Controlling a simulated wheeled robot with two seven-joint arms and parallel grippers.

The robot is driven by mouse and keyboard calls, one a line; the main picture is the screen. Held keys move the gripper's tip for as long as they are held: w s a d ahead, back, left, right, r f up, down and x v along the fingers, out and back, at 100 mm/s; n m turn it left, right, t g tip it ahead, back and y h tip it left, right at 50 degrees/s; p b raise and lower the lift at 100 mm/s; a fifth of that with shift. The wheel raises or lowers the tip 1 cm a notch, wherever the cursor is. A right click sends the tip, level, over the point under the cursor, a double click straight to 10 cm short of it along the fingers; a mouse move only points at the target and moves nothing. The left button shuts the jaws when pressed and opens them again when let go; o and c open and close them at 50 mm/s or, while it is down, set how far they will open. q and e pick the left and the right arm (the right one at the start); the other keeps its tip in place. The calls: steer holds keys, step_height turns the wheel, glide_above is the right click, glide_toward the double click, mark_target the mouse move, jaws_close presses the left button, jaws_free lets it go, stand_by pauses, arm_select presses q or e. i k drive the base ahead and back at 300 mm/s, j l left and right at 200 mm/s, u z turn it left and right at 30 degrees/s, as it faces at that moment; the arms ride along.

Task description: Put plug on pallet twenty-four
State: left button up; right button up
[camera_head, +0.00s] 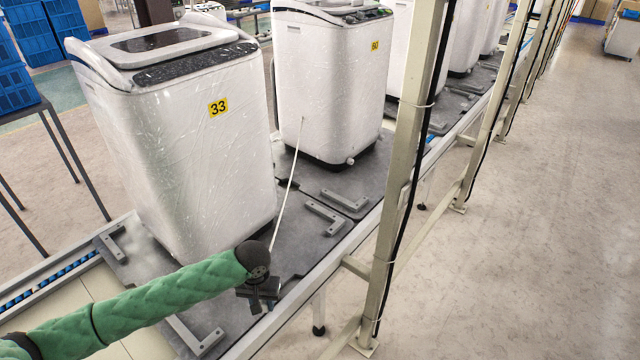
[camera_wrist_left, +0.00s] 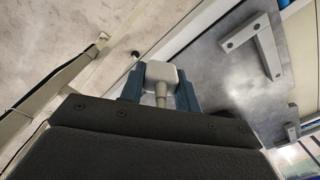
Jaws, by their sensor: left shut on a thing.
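My left gripper (camera_head: 258,297) is above the front edge of the near grey pallet (camera_head: 300,250). In the left wrist view, its two blue-grey fingers (camera_wrist_left: 160,88) are shut on a pale grey plug (camera_wrist_left: 162,72) with a short cord stub toward the wrist. A thin white cord (camera_head: 288,185) runs taut from the washing machine marked 60 (camera_head: 325,90) down to this gripper. The plug itself is hidden in the head view. The washing machine marked 33 (camera_head: 185,150) stands on the near pallet. No number twenty-four is readable. My right gripper is not in view.
Metal corner brackets (camera_head: 325,218) rise from the pallets; one shows in the left wrist view (camera_wrist_left: 268,48). A beige post (camera_head: 400,170) stands right of the conveyor. Blue crates (camera_head: 25,75) are at the upper left.

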mark_target(377, 179)
steer(key=i+l, duration=1.05)
steer(key=l, duration=0.1)
